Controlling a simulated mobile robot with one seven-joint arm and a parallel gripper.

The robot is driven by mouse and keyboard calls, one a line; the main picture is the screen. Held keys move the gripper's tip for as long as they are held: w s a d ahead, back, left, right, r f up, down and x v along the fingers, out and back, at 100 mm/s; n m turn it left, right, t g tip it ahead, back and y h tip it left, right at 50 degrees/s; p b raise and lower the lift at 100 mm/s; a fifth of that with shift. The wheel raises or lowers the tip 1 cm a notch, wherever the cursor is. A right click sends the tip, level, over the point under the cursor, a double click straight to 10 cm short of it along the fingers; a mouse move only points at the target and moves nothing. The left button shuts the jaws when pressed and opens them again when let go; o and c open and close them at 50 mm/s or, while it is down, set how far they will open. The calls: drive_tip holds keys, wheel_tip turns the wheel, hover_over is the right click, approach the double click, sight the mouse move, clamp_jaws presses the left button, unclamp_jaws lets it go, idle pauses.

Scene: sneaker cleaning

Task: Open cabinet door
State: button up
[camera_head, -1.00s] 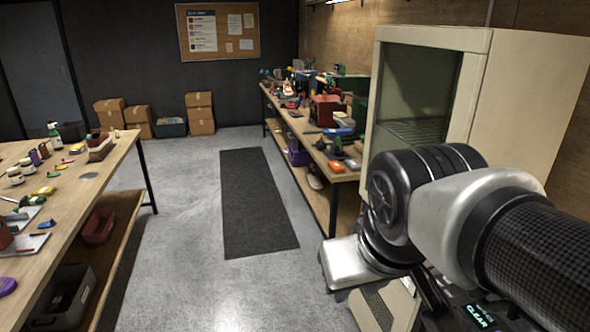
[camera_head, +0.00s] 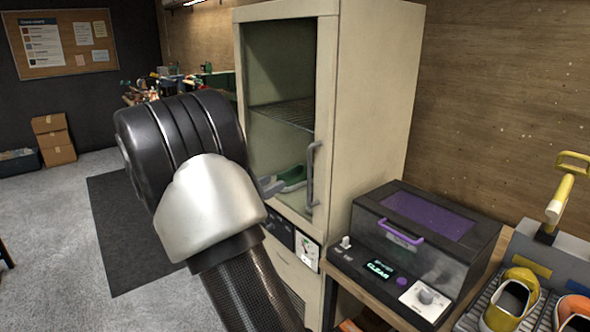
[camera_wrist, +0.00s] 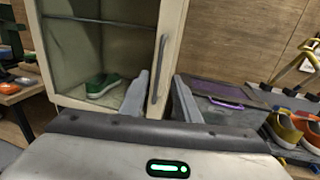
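The cream cabinet (camera_head: 372,110) has a glass-panelled door (camera_head: 280,65) that looks closed. A grey vertical handle (camera_head: 311,175) is on the door's right side. In the wrist view the handle (camera_wrist: 157,70) shows between the two fingers of my open gripper (camera_wrist: 160,80), apparently ahead of them. The fingers do not look closed on it. In the head view my arm hides most of the gripper; a grey fingertip (camera_head: 268,186) shows in front of the glass. A green shoe (camera_head: 292,178) stands inside, below a wire shelf (camera_head: 285,115).
A dark box machine with a purple window (camera_head: 430,215) stands on a bench right of the cabinet. Orange-yellow shoes (camera_head: 512,300) sit on a rack at far right. A cluttered bench (camera_head: 150,85) is behind my arm. The floor mat (camera_head: 125,235) is clear.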

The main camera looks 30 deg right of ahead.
drive_tip(key=x, duration=1.7)
drive_tip(key=shift+p, duration=0.3)
drive_tip(key=shift+d, duration=0.1)
clamp_jaws()
